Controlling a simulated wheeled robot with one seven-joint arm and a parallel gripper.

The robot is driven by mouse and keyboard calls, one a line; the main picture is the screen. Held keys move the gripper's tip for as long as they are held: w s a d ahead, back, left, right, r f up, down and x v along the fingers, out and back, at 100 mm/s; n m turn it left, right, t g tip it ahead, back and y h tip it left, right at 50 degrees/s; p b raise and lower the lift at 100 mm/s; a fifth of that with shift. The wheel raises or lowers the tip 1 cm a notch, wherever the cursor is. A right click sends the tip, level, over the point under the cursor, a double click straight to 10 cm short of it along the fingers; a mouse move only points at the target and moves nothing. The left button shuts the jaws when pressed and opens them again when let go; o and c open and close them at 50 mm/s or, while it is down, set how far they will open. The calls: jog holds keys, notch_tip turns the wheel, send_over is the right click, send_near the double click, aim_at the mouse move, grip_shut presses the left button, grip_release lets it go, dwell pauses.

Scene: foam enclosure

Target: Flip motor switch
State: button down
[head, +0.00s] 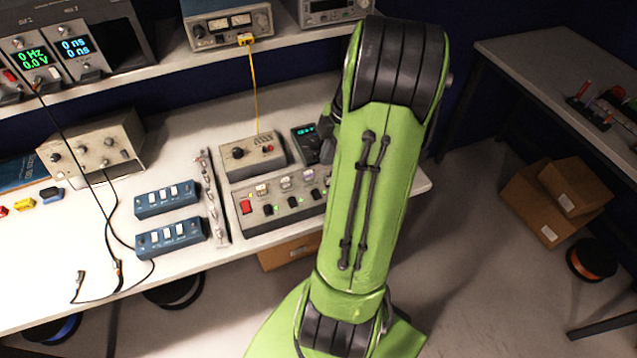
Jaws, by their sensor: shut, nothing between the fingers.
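A beige-grey control panel (262,219) lies near the front edge of the bench, partly hidden behind my green arm. Small labelled pieces sit above the switches. I cannot read the labels, so I cannot tell which is the motor switch. My arm rises across the middle and covers the right end of the panel. My gripper is hidden behind the arm; a dark part at the arm's left edge is too unclear to name.
Behind the panel are a grey box with a knob (238,153) and a small meter (305,145). Two blue switch blocks (167,198) and a cable strip (212,197) lie left. An instrument shelf (160,68) overhangs the back. Cardboard boxes (545,205) stand on the floor.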

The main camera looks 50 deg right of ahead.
aim_at(314, 192)
jog(key=x, duration=0.7)
jog(key=d+b+x, duration=0.1)
jog(key=x, duration=0.2)
jog(key=shift+a+f, duration=0.15)
jog(key=shift+f, duration=0.7)
